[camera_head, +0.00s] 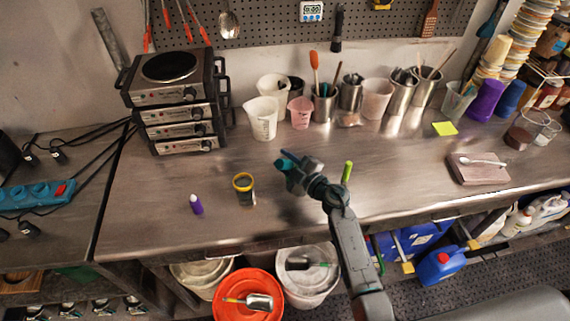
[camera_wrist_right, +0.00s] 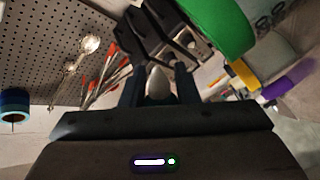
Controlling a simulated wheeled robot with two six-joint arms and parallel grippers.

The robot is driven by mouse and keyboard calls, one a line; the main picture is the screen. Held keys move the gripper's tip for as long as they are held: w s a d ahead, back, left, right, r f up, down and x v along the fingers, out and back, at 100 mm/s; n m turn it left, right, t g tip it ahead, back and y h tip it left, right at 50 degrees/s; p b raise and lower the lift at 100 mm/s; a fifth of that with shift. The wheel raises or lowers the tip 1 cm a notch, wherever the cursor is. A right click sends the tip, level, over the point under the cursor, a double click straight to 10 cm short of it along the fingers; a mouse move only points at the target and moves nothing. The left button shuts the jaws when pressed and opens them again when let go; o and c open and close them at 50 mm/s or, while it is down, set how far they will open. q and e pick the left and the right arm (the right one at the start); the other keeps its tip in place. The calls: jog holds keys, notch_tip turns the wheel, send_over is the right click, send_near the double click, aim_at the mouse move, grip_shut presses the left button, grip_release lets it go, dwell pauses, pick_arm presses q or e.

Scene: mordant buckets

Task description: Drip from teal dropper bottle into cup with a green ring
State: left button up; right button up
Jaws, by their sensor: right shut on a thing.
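My right gripper (camera_head: 291,163) is above the middle of the table, shut on the teal dropper bottle (camera_head: 286,155). Only a teal bit of the bottle shows at the jaws, and it looks tilted. In the right wrist view a pale, rounded tip (camera_wrist_right: 157,84) shows between the fingers. A large green band (camera_wrist_right: 218,25) is close by at the top right there. It may be the ring of the green-ringed cup, but I cannot tell. In the head view I cannot make out that cup; my gripper may cover it. My left gripper is not in view.
A cup with a yellow ring (camera_head: 244,189) and a purple dropper bottle (camera_head: 196,205) stand left of my gripper. A lime-green upright item (camera_head: 346,172) is just right of it. Stacked hotplates (camera_head: 172,95) and beakers (camera_head: 263,117) line the back. The front left is clear.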

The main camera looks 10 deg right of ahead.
notch_tip(320, 180, up, 10)
jog(key=n+b, duration=0.3)
jog(key=n, duration=2.2)
